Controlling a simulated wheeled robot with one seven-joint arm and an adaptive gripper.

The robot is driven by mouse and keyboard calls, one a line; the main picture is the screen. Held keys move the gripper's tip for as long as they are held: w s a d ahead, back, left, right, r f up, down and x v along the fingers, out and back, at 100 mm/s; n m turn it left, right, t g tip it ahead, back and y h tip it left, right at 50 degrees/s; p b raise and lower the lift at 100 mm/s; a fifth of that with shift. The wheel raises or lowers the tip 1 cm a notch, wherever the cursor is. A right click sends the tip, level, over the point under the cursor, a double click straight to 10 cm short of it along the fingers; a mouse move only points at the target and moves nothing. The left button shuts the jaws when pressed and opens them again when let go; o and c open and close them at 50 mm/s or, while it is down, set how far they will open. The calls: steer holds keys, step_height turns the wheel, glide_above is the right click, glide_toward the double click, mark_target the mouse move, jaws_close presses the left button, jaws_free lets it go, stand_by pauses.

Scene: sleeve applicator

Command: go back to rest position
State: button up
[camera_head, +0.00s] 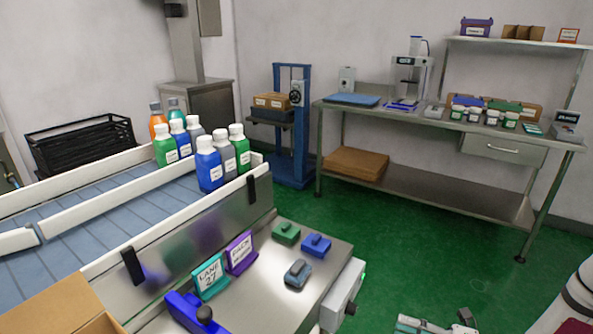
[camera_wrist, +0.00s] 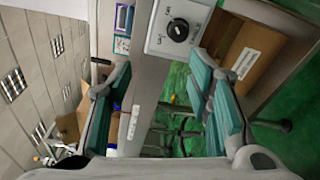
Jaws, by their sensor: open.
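My gripper (camera_wrist: 163,88) is open in the wrist view, with its two teal-padded fingers spread apart and nothing between them. Part of it (camera_head: 436,324) also shows at the bottom edge of the head view, right of the steel control panel and over the green floor. The rest of it is cut off by the frame there. Beyond the fingers, the wrist view shows a grey box with a black dial (camera_wrist: 178,30), apart from the gripper.
A conveyor (camera_head: 120,205) with several capped bottles (camera_head: 210,165) stands at the left. The steel panel (camera_head: 265,290) bears small coloured blocks and signs. A steel workbench (camera_head: 400,115) stands at the back right. Green floor (camera_head: 420,225) lies clear between them. A cardboard box (camera_wrist: 252,52) shows in the wrist view.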

steer(key=s+a+r+n+g+h, duration=0.2)
steer(key=s+a+r+n+g, duration=0.15)
steer(key=r+n, duration=0.35)
steer(key=s+a+r+n+g+h, duration=0.1)
steer(key=s+a+r+n+g, duration=0.2)
steer(key=r+n, duration=0.4)
steer(key=s+a+r+n+g+h, duration=0.2)
steer(key=a+r+n+g, duration=0.1)
steer(key=r+n+g, duration=0.3)
steer(key=s+d+r+n+t+h, duration=0.1)
steer(key=s+r+n+t+h, duration=0.1)
steer(key=s+r+n+h, duration=0.5)
steer(key=s+r+n+t+h, duration=0.3)
steer(key=s+n+h, duration=0.1)
steer(key=s+n, duration=0.7)
step_height(320, 180, up, 20)
steer(key=w+n+t+p, duration=0.1)
steer(key=t+p, duration=0.2)
steer(key=p, duration=1.5)
steer(key=shift+w+y, duration=0.15)
steer(key=shift+y, duration=0.15)
